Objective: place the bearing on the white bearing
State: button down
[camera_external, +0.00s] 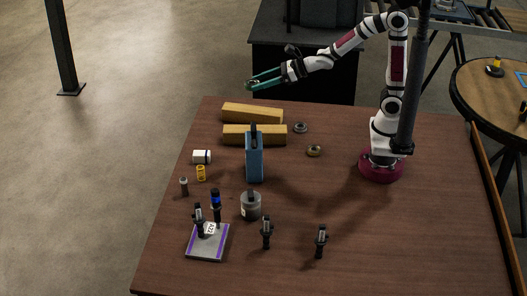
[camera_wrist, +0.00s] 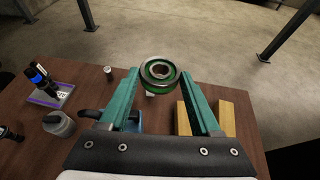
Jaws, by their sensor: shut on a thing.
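My gripper (camera_external: 249,84), with green fingers, is raised beyond the table's far left edge. In the wrist view, its fingers (camera_wrist: 159,74) are shut on a metal ring-shaped bearing (camera_wrist: 160,70) with green tints, held at the fingertips. A brassy ring (camera_external: 314,150) lies flat nearer the front. Both are well apart from my gripper.
Two yellow blocks (camera_external: 252,112) lie at the back of the table (camera_external: 400,250). The table's right front is clear.

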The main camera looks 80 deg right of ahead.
jog(key=s+d+r+m+h, duration=0.1)
jog(key=s+d+r+h, duration=0.1)
jog(key=d, duration=0.4)
jog(key=m+g+h, duration=0.5)
jog(key=m+h, duration=0.5)
send_over(302, 133)
jog(key=w+a, duration=0.4)
jog(key=w, duration=0.4)
jog(key=f, duration=1.9)
jog(key=shift+d, duration=0.25)
jog(key=s+d+f+m+g+h, duration=0.2)
jog(key=s+d+f+m+g, duration=0.15)
jog(key=s, duration=0.35)
jog(key=shift+t, duration=0.25)
jog(key=f, duration=0.5)
jog(key=s+f, duration=0.1)
jog(key=f, duration=0.1)
jog(key=shift+s+f, duration=0.1)
jog(key=shift+f, duration=0.1)
jog(key=shift+c, duration=0.5)
grip_release()
jog(key=shift+f, duration=0.1)
